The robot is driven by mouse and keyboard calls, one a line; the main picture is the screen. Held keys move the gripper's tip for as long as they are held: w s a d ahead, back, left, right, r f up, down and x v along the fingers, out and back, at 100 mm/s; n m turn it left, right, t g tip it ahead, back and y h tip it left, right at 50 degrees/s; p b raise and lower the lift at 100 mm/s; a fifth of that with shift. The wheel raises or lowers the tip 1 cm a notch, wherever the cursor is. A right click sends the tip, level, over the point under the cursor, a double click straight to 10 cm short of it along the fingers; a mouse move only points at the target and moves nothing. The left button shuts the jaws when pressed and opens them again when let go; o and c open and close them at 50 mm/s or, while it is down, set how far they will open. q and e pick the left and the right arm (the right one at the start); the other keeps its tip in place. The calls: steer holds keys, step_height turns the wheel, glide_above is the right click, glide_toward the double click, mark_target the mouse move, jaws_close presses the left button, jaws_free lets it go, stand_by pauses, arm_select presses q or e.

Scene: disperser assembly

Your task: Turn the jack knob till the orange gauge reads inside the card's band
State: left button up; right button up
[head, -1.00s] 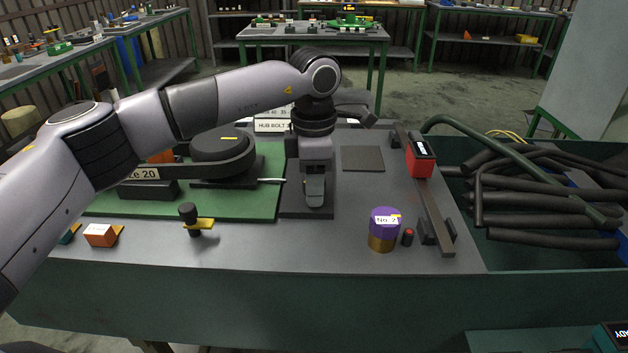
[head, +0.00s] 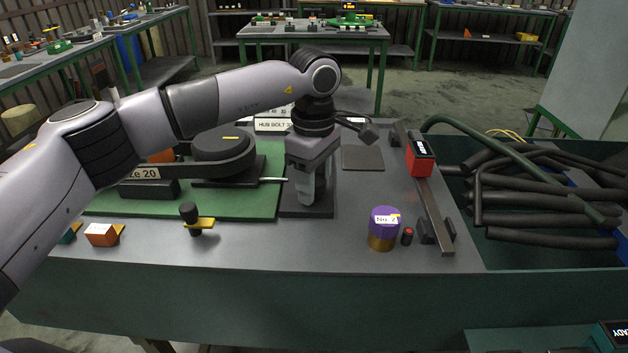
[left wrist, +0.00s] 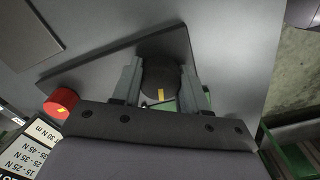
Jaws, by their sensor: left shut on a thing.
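My left gripper (head: 308,200) points down over a dark base plate (head: 322,211) at the middle of the bench. In the left wrist view its two fingers (left wrist: 161,88) are shut on a dark round knob (left wrist: 158,72) with a yellow mark, one finger on each side. In the head view the gripper hides the knob. A white card (head: 272,125) headed "HUB BOLT" stands behind, partly covered by my arm. A printed card (left wrist: 25,155) with torque bands shows in the left wrist view. I cannot make out an orange gauge reading. My right gripper is not in view.
Left of the gripper is a green board (head: 250,204) with a black round housing (head: 220,145). A purple-topped pot (head: 384,230), a red box (head: 421,160) on a dark bar and a bin of black tubes (head: 545,205) are to the right.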

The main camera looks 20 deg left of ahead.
arm_select(q)
steer(key=shift+w+r, duration=0.1)
stand_by(0.3)
steer(key=o, duration=1.1)
steer(key=shift+c, duration=0.2)
step_height(320, 180, up, 7)
steer(key=shift+r, duration=0.1)
